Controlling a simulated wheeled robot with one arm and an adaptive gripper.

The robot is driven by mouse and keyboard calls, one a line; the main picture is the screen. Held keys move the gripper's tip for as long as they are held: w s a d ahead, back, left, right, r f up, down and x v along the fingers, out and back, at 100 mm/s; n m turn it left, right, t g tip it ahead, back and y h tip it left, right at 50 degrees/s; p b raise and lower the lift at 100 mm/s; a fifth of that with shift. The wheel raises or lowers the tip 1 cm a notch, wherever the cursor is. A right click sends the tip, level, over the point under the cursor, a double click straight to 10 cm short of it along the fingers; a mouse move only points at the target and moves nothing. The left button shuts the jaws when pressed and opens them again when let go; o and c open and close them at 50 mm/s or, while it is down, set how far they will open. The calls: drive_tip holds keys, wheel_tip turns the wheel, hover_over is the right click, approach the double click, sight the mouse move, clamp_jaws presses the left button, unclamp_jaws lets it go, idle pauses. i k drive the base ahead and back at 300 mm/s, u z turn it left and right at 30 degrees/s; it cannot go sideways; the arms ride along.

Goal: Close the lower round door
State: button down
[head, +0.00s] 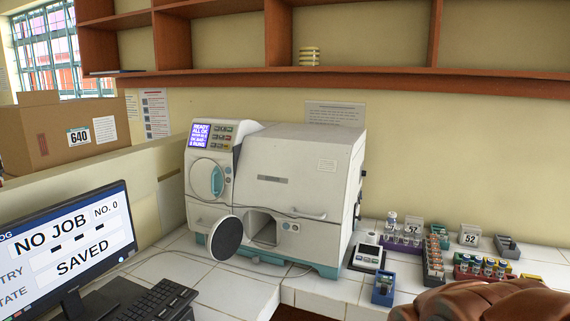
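The lower round door (226,238) is a dark disc with a pale rim on the front left of the white incubator (290,170). It stands swung open, out from the front face and at an angle to it. My gripper is not seen in this view.
A monitor (70,245) and keyboard (155,300) stand at the lower left. Vial racks (433,260) and a small scale (368,256) stand on the tiled counter at right. A brown shape (480,302) I cannot identify fills the bottom right. Shelves (340,83) hang above.

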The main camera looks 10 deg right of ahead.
sight(223, 240)
drive_tip(key=u, duration=0.25)
drive_tip(key=i, duration=1.3)
drive_tip(key=u, duration=1.95)
